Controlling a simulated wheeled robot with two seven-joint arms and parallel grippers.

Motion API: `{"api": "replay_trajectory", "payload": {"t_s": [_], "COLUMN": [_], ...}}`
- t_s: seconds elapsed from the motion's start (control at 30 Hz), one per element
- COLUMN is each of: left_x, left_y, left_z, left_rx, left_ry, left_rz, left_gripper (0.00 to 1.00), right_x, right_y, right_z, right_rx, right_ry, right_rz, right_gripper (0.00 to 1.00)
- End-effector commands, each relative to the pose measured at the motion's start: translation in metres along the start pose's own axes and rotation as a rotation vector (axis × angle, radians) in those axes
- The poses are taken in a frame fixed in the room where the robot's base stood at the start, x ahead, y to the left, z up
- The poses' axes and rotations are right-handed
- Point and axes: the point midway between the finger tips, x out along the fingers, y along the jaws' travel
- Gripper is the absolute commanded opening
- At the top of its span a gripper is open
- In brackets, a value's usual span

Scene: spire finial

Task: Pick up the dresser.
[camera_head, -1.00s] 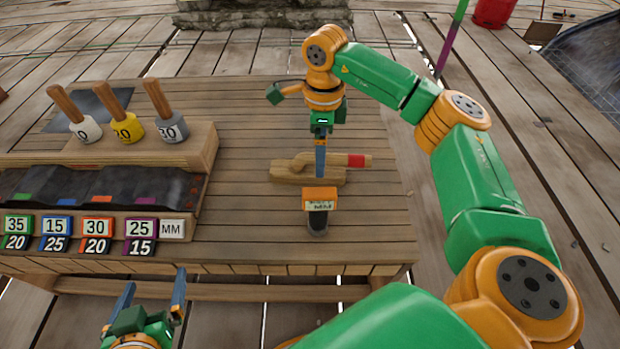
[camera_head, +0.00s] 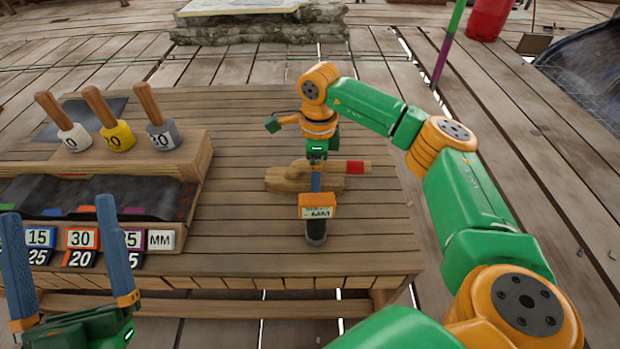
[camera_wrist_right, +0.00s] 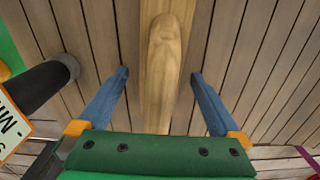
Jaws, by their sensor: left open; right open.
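The dresser, which I take to be the pale wooden tool with a red band (camera_head: 330,167), lies on a wooden block (camera_head: 290,184) on the bench. My right gripper (camera_head: 316,186) points down at it and hides part of it. In the right wrist view, my right gripper (camera_wrist_right: 159,74) is open. Its blue fingers stand either side of a rounded wooden piece (camera_wrist_right: 163,60), with gaps on both sides. The red band is out of that view. My left gripper (camera_head: 58,207) is open and empty at the lower left, near the bench's front edge.
A black and orange tool with a label (camera_head: 317,210) stands close in front of the block; its black end (camera_wrist_right: 45,85) shows left of my right gripper. A wooden rack (camera_head: 195,155) holds three numbered mallets. Numbered tiles (camera_head: 82,239) line its front. The bench's right side is clear.

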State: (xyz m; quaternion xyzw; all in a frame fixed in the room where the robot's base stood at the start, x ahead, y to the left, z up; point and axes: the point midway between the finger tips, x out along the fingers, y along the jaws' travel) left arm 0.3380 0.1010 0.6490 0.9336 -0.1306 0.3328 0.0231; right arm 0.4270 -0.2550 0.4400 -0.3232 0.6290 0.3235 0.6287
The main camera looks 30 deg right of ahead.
Motion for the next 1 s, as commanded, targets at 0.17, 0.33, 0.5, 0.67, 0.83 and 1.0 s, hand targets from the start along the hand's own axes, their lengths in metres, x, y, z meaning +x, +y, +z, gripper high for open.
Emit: {"api": "replay_trajectory", "payload": {"t_s": [0.17,0.33,0.5,0.67,0.83,1.0], "left_x": [-0.0007,-0.0005,-0.0005,-0.0005,-0.0005,0.0004], "left_y": [0.0014,0.0013,0.0013,0.0013,0.0014,0.0010], "left_z": [-0.0117,-0.0119,-0.0115,-0.0113,-0.0111,-0.0088], "left_rx": [-0.001,-0.001,-0.001,-0.001,-0.001,-0.002], "left_ry": [0.062,0.061,0.060,0.059,0.058,0.042], "left_rz": [0.004,0.003,0.003,0.003,0.003,0.002], "left_gripper": [0.98,0.98,0.98,0.98,0.98,0.98], "right_x": [0.0035,0.0031,0.0030,0.0030,0.0027,0.0005], "right_y": [0.0001,0.0001,0.0001,0.0001,0.0000,-0.0001], "right_z": [-0.0002,-0.0001,-0.0001,-0.0001,0.0001,0.0002], "right_rx": [0.000,0.000,0.000,0.000,0.000,0.000], "right_ry": [0.000,0.000,0.000,0.000,-0.001,-0.001], "right_rz": [0.000,0.000,0.000,0.000,0.000,-0.001], "right_gripper": [1.00,1.00,0.54,0.11,0.00,0.00]}}
